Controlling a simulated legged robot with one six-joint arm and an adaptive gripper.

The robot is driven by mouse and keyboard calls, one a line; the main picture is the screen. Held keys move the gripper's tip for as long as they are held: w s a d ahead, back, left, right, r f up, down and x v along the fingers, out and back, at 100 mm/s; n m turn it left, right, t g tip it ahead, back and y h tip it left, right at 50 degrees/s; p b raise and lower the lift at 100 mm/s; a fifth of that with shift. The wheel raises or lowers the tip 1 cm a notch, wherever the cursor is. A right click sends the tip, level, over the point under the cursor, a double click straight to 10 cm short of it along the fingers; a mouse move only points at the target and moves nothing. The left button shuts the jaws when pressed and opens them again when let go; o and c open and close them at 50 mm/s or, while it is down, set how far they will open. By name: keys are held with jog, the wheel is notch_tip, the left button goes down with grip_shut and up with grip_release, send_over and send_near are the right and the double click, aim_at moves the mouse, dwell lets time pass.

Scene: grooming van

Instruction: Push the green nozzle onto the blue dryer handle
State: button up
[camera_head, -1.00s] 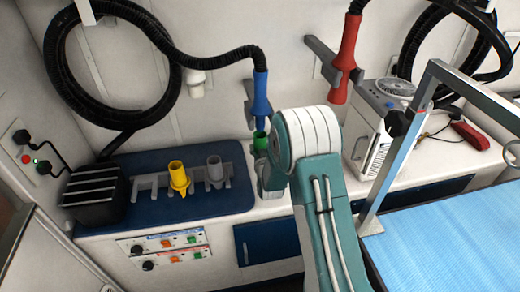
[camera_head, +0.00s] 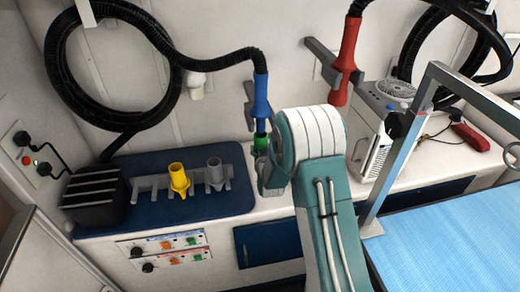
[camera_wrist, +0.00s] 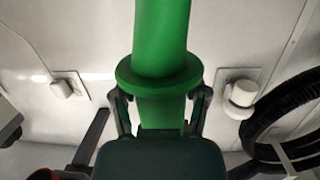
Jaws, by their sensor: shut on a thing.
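The blue dryer handle (camera_head: 261,97) hangs upright in a grey wall holder, joined to a black hose. Its narrow lower end points down. The green nozzle (camera_head: 261,144) is directly below that end; whether they touch cannot be told from the head view. My gripper (camera_wrist: 160,104) is shut on the green nozzle, which also fills the upper middle of the wrist view (camera_wrist: 162,38). The fingers close on both sides just under its flange. The blue handle cannot be made out in the wrist view. My arm hides much of the gripper in the head view.
A yellow nozzle (camera_head: 178,180) and a grey nozzle (camera_head: 214,173) stand in the rack on the blue mat (camera_head: 150,212). A red dryer handle (camera_head: 345,62) hangs to the right, above a white fan-topped unit (camera_head: 372,130). A metal frame and blue table (camera_head: 450,240) are at right.

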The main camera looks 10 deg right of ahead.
aim_at(262, 142)
jog(key=shift+r, duration=2.5)
dwell(1.2)
jog(key=o, duration=1.4)
jog(key=shift+c, duration=0.2)
jog(key=shift+s, duration=0.15)
jog(key=s+r+g, duration=0.3)
jog(key=s+r, duration=0.2)
jog(key=s, duration=0.9)
jog(key=s+r+g, duration=0.4)
jog(key=s+r, duration=0.1)
jog(key=s, duration=0.8)
jog(key=s+r+g, duration=0.3)
jog(key=s+r, duration=0.2)
jog(key=s, duration=0.9)
jog(key=shift+s+n+g+y, duration=0.3)
jog(key=shift+y, duration=0.1)
